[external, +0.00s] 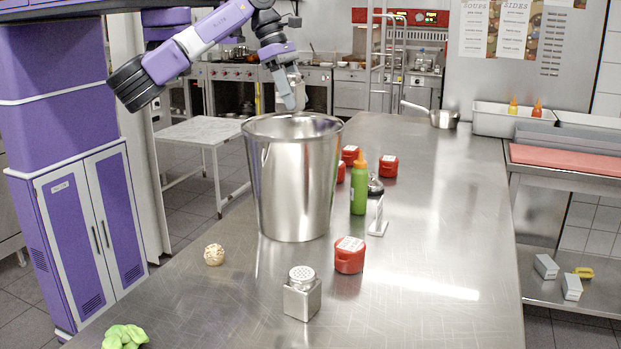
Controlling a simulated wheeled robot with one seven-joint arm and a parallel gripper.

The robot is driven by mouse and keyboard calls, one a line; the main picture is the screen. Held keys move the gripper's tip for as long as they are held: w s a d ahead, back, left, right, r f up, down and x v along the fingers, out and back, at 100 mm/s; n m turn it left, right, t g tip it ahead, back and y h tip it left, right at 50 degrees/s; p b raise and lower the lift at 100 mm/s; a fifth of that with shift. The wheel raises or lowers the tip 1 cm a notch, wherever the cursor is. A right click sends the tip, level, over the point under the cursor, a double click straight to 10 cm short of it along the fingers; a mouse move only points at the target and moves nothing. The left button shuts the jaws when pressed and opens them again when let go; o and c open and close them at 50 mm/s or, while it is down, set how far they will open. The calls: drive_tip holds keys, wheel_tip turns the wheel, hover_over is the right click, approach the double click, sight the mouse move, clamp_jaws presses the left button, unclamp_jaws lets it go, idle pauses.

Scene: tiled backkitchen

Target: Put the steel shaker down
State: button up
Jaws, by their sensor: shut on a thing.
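My gripper (290,98) is at the end of the purple and white arm, above and behind the rim of a large steel bucket. It is shut on a small silvery thing, taken as the steel shaker; its shape is hard to tell apart from the fingers, and its lower end is close to the bucket's rim line. I cannot tell whether it is over the bucket's mouth or behind it. Another square steel shaker (302,298) with a perforated round top stands upright on the counter (430,230) near the front.
The tall steel bucket (295,190) stands mid-counter. Around it are a green bottle (359,188), a red tub (349,256), more red tubs behind, a small sign stand (378,218) and a beige lump (214,255). The counter's right side is clear.

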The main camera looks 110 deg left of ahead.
wheel_tip(320, 180, down, 23)
drive_tip(key=p, duration=0.1)
idle(0.6)
drive_tip(key=shift+f+b, duration=0.35)
drive_tip(key=shift+b, duration=0.1)
drive_tip(key=shift+f, duration=0.2)
drive_tip(key=o, duration=1.5)
drive_tip(key=shift+r, duration=0.15)
